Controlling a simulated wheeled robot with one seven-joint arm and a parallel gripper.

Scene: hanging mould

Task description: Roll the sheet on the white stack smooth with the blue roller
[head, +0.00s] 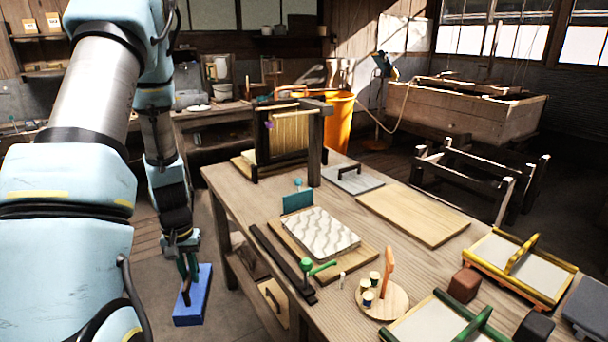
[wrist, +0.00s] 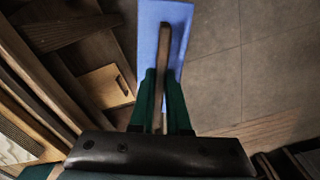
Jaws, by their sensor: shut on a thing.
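My gripper (head: 187,277) is left of the table, out over the floor. It also shows in the wrist view (wrist: 162,100), its dark green fingers shut on the brown handle of a blue tool (wrist: 178,40). This tool (head: 197,298) looks like a flat oblong block; I cannot make out a round roller on it. The white stack (head: 318,230) lies on a wooden board (head: 362,263) on the table, apart from the tool. Wavy grey bands cover its top, where the sheet lies. A corner of it shows in the wrist view (wrist: 12,152).
A teal plate with a knob (head: 298,200) stands behind the stack. A dark bar (head: 275,256) and a green-handled clamp (head: 306,270) lie in front. A round tray (head: 397,304) and framed screens (head: 515,265) are to the right. A bare board (head: 413,213) lies behind.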

